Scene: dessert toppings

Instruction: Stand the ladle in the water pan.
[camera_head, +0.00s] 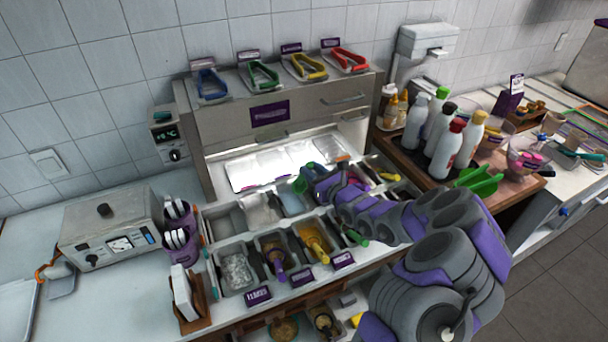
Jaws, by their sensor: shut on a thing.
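My gripper (309,176) is over the back row of topping pans, and my arm reaches in from the lower right. A green piece (300,184) shows at its tip, and the gripper is shut on it. I take this to be the ladle, but its bowl and most of its length are hidden or too small to make out. A pale bluish pan (291,203), which may be the water pan, lies just below and left of the gripper tip. I cannot tell whether the green piece touches that pan.
Front pans hold white pieces (236,272) and toppings with purple (278,263) and yellow (315,242) handled utensils. Coloured tongs (264,75) lie on the shelf above. Bottles (450,145) stand at right. A grey machine (112,228) stands at left. The left counter has free room.

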